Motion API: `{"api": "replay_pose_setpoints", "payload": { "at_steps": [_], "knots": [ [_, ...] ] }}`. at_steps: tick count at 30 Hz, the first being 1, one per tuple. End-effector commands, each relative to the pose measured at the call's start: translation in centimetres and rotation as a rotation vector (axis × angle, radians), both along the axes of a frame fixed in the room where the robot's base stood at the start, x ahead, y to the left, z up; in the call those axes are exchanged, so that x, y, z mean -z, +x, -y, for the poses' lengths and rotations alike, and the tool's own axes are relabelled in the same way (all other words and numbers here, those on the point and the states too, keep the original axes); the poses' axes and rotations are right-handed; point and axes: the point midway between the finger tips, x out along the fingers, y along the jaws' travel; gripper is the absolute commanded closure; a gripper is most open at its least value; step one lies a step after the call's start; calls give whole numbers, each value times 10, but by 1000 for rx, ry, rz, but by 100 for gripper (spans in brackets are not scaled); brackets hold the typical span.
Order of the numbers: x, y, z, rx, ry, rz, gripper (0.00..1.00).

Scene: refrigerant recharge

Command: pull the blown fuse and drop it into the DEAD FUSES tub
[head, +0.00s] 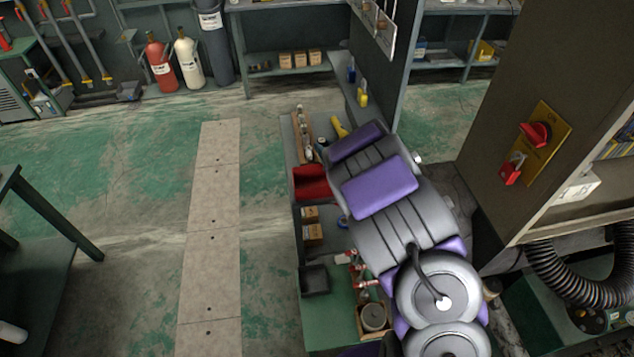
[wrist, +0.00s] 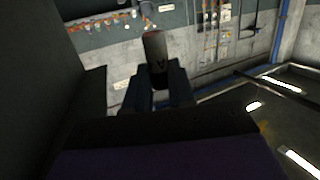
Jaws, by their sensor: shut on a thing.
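In the wrist view my gripper (wrist: 158,88) is shut on a fuse (wrist: 155,48), a short cylinder with a dull reddish-brown upper end and a dark lower body bearing a faint mark. The fuse stands up from between the two dark fingers, with nothing seen touching its free end. In the head view my arm reaches over the workbench and hides the gripper and fuse. A red open tub (head: 312,183) sits on the bench left of my arm. A black open bin (head: 314,280) is nearer. I can read no DEAD FUSES label on either.
A dark cabinet (head: 535,65) with a red rotary switch (head: 535,134) and a red padlock (head: 511,168) stands at right. A ribbed black hose (head: 580,285) lies below it. Gas cylinders (head: 188,58) stand at the back. The floor left of the bench is open.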

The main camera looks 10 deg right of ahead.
Motion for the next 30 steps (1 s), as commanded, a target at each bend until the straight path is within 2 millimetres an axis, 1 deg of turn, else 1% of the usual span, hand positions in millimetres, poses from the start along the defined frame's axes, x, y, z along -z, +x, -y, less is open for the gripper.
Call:
{"api": "replay_pose_setpoints", "payload": {
  "at_steps": [1,13,17,24,25,30],
  "knots": [
    [6,0,-1,-1,0,-1,100],
    [48,0,9,0,11,2,100],
    [54,1,5,1,6,2,100],
    [53,0,0,0,1,2,100],
    [53,0,0,0,1,2,75],
    [53,1,4,2,5,1,59]
  ]
}}
